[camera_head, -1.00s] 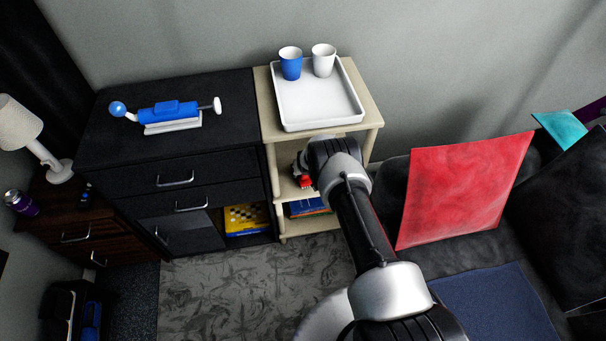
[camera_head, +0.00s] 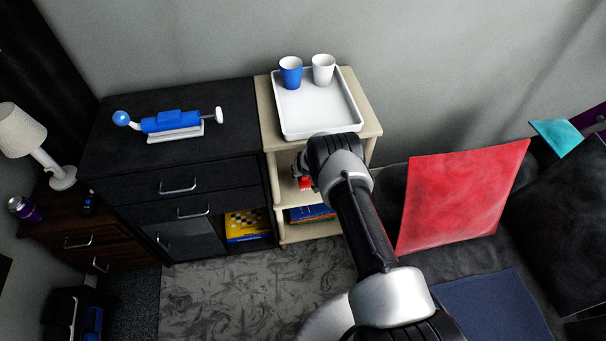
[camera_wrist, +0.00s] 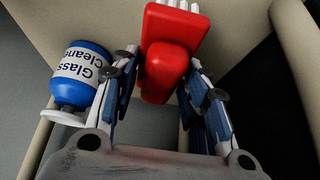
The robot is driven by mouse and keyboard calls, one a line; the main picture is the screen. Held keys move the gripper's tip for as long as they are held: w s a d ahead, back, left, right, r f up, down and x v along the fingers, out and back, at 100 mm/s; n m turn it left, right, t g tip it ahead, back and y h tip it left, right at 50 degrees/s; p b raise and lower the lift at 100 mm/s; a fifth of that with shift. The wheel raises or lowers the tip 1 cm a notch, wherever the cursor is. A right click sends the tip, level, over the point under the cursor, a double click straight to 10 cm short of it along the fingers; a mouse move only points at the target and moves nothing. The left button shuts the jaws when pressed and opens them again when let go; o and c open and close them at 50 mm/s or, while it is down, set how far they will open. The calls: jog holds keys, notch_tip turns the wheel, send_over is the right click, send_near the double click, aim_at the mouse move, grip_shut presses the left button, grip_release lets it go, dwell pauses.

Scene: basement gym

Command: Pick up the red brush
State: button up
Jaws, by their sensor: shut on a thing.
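The red brush (camera_wrist: 168,55) shows in the wrist view, upper middle, with white bristles at its far end. My gripper (camera_wrist: 165,72) has one finger on each side of the brush and is shut on it. In the head view the brush (camera_head: 305,184) is a small red patch at the middle shelf of the beige shelf unit (camera_head: 273,135). My gripper (camera_head: 302,172) reaches in there, mostly hidden behind my arm. I cannot tell whether the brush touches the shelf.
A blue Glass Cleaner bottle (camera_wrist: 82,76) stands close beside my left finger in the wrist view. A white tray (camera_head: 318,115) with a blue cup (camera_head: 291,72) and a white cup (camera_head: 323,70) tops the unit. A black cabinet (camera_head: 230,130) adjoins on the left; a red cushion (camera_head: 460,195) is right.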

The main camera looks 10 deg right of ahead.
jog(key=s+p, duration=0.5)
jog(key=s, duration=1.3)
jog(key=shift+f+p, duration=0.2)
jog(key=shift+p, duration=0.1)
